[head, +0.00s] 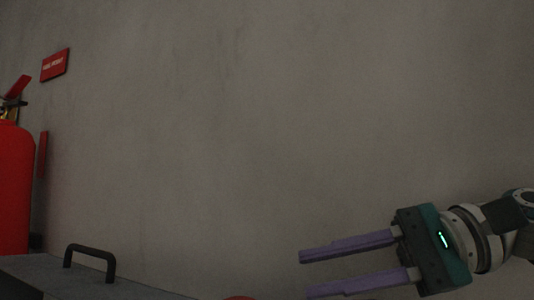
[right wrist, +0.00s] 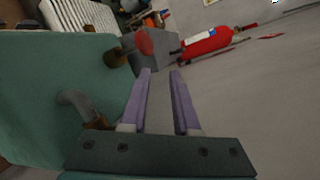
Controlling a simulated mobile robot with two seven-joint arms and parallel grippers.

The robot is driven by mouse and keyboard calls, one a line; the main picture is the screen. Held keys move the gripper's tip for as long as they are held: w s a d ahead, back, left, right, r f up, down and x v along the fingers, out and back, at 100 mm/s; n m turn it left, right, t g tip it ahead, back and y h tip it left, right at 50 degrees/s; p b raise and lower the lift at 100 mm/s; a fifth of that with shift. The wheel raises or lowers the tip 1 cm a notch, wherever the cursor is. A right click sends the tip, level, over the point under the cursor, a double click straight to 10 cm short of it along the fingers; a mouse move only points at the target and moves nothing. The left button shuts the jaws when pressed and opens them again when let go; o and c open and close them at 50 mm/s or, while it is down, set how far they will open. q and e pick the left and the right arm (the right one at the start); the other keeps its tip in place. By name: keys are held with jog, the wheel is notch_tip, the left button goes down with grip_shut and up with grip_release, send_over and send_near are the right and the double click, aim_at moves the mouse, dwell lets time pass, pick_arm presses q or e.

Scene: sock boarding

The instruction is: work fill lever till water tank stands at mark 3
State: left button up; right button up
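My right gripper (head: 306,275) is at the lower right of the head view, its two purple fingers apart with nothing between them. In the right wrist view the same gripper (right wrist: 161,72) points past a large teal body (right wrist: 45,75). A red round knob (right wrist: 143,42) lies just beyond its fingertips, apart from them; whether it is the fill lever's end I cannot tell. A sliver of something red (head: 238,298) shows at the head view's bottom edge. I cannot make out the water tank or its marks. My left gripper is not in view.
A red fire extinguisher (head: 15,185) stands at the left, also in the right wrist view (right wrist: 207,42). A grey box (head: 40,270) with a black handle (head: 90,257) is at the lower left. A grey curved pipe (right wrist: 75,105) projects from the teal body.

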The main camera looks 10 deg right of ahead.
notch_tip(320, 180, up, 16)
jog(key=shift+f, duration=0.2)
